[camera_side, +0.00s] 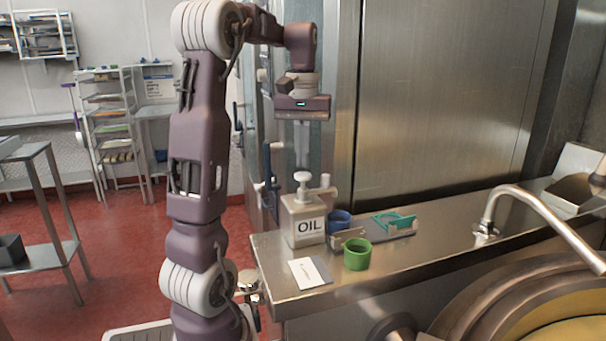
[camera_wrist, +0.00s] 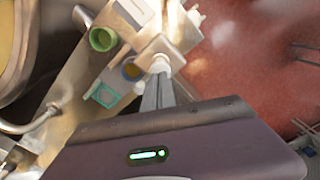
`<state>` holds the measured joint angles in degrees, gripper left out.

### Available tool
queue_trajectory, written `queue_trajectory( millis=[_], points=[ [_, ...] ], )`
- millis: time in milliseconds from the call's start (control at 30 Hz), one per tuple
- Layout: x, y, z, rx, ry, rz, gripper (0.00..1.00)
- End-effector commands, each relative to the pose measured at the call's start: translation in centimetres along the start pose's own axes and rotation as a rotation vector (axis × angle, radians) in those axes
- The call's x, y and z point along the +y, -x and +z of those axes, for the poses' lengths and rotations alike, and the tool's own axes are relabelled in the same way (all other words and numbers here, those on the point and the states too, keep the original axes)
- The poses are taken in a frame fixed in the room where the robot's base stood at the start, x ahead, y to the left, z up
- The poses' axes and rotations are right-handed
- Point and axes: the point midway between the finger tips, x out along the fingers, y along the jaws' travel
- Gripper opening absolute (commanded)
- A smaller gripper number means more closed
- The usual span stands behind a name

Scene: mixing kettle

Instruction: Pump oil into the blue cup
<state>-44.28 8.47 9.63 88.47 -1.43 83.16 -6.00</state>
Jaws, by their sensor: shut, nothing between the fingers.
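The oil dispenser (camera_side: 303,222) is a box labelled OIL with a white pump head (camera_side: 302,177) on top, standing on the steel counter. Its spout (camera_side: 330,193) points right, over the blue cup (camera_side: 339,221). The blue cup stands right beside the dispenser; in the wrist view (camera_wrist: 131,71) its inside looks yellow-brown, though I cannot tell whether that is oil. My gripper (camera_side: 302,166) points straight down with fingers together and empty, just above the pump head. In the wrist view the fingertips (camera_wrist: 159,78) overlap the pump head, so contact is unclear.
A green cup (camera_side: 357,256) stands near the counter's front edge. A teal item (camera_side: 394,221) lies on a grey holder to the right. A white card (camera_side: 310,272) lies in front of the dispenser. A curved tap (camera_side: 537,208) and a large kettle (camera_side: 540,310) are at right.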

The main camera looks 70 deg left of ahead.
Motion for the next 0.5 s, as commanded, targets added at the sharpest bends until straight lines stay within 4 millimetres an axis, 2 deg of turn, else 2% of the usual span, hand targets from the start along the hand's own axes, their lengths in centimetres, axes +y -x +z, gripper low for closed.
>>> queue_trajectory(
  millis=[500],
  points=[
    [0.0, -2.4, 0.0, -0.002, 0.0, 0.0, 0.0]
  ],
)
